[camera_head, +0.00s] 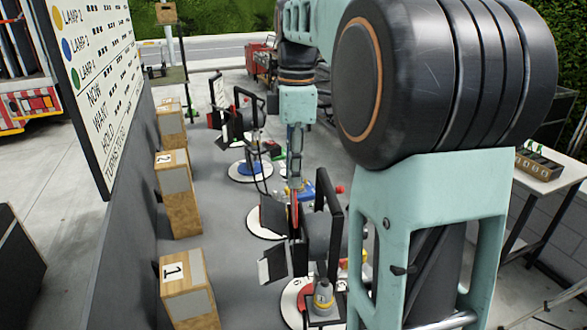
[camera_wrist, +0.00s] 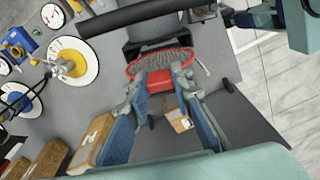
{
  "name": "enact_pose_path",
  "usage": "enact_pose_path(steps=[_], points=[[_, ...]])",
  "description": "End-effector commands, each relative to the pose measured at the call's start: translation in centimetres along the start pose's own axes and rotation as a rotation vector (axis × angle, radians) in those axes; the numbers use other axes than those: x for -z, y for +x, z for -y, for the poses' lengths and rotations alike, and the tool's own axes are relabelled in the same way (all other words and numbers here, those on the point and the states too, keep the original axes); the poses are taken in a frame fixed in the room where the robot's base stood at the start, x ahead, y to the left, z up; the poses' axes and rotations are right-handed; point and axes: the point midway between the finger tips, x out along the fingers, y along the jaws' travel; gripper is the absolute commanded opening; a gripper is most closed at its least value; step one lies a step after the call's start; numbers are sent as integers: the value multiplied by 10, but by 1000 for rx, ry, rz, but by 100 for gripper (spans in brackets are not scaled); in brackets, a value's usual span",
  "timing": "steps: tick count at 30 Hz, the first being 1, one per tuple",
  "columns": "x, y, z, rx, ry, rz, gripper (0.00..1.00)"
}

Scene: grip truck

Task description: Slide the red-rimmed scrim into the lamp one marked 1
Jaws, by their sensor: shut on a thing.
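The red-rimmed scrim (camera_wrist: 160,63) is a mesh disc with a red rim, held between the fingertips of my gripper (camera_wrist: 161,80). In the head view my gripper (camera_head: 294,183) points down, and only a thin red strip of the scrim (camera_head: 294,213) shows at its tips. The nearest lamp (camera_head: 320,235), black with a yoke and flaps, stands level with the wooden block marked 1 (camera_head: 185,285). In the wrist view the scrim lies close to the dark lamp body (camera_wrist: 155,28). I cannot tell whether it is inside the lamp's holder.
A wooden block marked 2 (camera_head: 177,180) stands behind block 1. More lamps on round white bases, one with a blue part (camera_head: 250,168), stand farther back. A lettered board (camera_head: 95,75) rises at left. A side table (camera_head: 550,172) with a compartmented tray is at right.

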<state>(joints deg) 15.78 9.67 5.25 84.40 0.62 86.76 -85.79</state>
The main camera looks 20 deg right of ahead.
Motion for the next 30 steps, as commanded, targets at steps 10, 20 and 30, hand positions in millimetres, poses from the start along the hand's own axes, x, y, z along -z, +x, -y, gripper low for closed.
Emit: enact_pose_path(steps=[10,20,30], points=[[0,11,-1,0,0,0,0],[0,11,0,0,0,0,0],[0,18,0,1,0,0,0]])
